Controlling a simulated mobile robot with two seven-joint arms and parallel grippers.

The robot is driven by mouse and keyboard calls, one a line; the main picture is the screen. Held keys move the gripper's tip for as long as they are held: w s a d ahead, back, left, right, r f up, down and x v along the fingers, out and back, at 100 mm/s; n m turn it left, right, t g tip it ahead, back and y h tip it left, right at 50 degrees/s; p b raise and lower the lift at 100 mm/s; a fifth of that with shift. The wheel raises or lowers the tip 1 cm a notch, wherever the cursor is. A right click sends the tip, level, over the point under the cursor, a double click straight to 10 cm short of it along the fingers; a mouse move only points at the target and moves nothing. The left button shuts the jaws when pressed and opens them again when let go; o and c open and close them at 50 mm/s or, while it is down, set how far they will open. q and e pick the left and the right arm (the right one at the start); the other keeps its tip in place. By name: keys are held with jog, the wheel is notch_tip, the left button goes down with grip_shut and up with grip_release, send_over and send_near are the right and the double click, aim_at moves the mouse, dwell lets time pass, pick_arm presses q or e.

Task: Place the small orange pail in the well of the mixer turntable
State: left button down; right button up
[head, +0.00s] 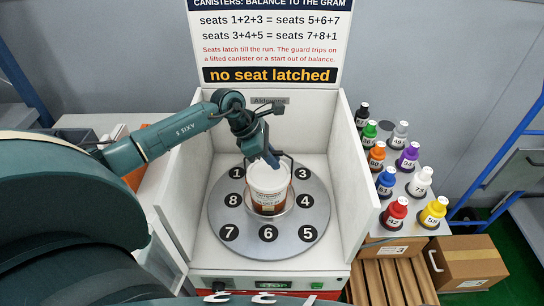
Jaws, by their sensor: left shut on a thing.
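The pail (268,184) has a white upper part and an orange-brown lower part with a label. It stands upright at the middle of the grey mixer turntable (283,243), inside a clear-looking rim at the well. I cannot tell whether its base rests on the well floor. My left gripper (271,160) is above the pail, shut at its top, and covers part of its upper edge. Numbered black seat discs ring the pail; seat 2 is hidden behind the gripper and pail. My right gripper is not in view.
White walls (343,195) enclose the turntable on the left, right and back. A sign (266,45) above reads "no seat latched". Several coloured canisters, such as a red one (394,212), stand on the right. A cardboard box (467,265) lies at the lower right.

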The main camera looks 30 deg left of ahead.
pick_arm(q)
jog(key=shift+w, duration=0.1)
jog(key=c, duration=1.8)
grip_release()
jog(key=shift+f, duration=0.1)
jog(key=o, duration=0.4)
jog(key=shift+c, duration=0.2)
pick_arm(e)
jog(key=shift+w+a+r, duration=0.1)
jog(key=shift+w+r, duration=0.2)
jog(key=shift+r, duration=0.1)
pick_arm(q)
jog(key=shift+r, duration=0.25)
jog(key=b+v, duration=0.1)
jog(key=v, duration=0.9)
jog(key=shift+s+a+r, duration=0.15)
jog(key=shift+s, duration=0.1)
jog(key=shift+s+a+r, duration=0.2)
jog(key=shift+r, duration=0.45)
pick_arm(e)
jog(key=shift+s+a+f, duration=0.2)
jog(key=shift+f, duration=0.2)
pick_arm(q)
jog(key=shift+f, duration=0.1)
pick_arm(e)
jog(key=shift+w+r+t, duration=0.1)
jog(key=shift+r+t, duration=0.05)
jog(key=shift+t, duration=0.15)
